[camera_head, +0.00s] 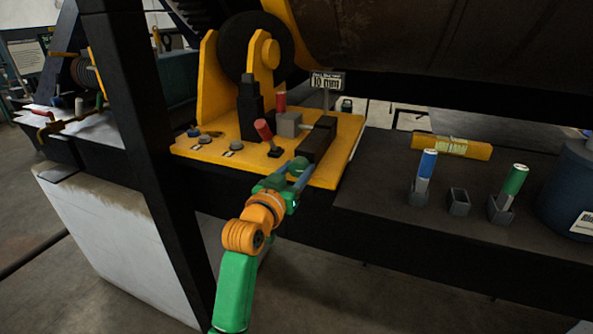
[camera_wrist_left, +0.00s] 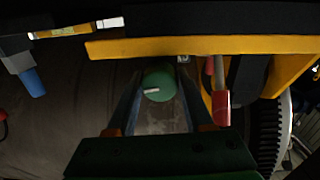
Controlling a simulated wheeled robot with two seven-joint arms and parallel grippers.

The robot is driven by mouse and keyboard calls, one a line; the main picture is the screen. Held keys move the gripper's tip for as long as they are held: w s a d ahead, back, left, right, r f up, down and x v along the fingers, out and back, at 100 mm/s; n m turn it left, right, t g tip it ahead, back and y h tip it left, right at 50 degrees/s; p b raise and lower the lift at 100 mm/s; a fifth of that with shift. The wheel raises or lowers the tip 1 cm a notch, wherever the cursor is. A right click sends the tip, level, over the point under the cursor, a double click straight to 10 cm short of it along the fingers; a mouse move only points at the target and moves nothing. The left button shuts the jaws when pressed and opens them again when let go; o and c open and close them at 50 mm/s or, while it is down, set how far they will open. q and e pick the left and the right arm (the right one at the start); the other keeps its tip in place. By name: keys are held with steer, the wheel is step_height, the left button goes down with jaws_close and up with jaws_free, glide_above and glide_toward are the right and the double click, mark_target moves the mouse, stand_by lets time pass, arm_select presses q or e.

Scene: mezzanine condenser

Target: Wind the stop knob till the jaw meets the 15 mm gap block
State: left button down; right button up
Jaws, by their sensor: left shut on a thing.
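The stop knob is a round green knob (camera_wrist_left: 160,82) with a white mark, between my left fingers in the left wrist view. In the head view my left gripper (camera_head: 293,175) is shut on it at the front end of a dark slide block (camera_head: 317,141) on the yellow plate. A grey block (camera_head: 288,124) stands beside the dark block, with a red grip (camera_head: 281,99) just behind it; I cannot tell whether jaw and gap block touch. A small sign (camera_head: 326,82) behind seems to read 10 mm. My right gripper is out of view.
A red-handled lever (camera_head: 263,130) stands left of the slide; it also shows in the wrist view (camera_wrist_left: 221,108). On the dark bench at right are a blue-handled piece (camera_head: 427,165), an empty holder (camera_head: 458,200), a green-handled piece (camera_head: 514,181), a yellow bar (camera_head: 452,146) and a blue drum (camera_head: 573,190).

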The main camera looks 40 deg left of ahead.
arm_select(q)
steer(key=shift+n, duration=0.6)
steer(key=shift+c, duration=1.4)
jaws_free()
steer(key=b+v, duration=0.2)
steer(key=v, duration=0.5)
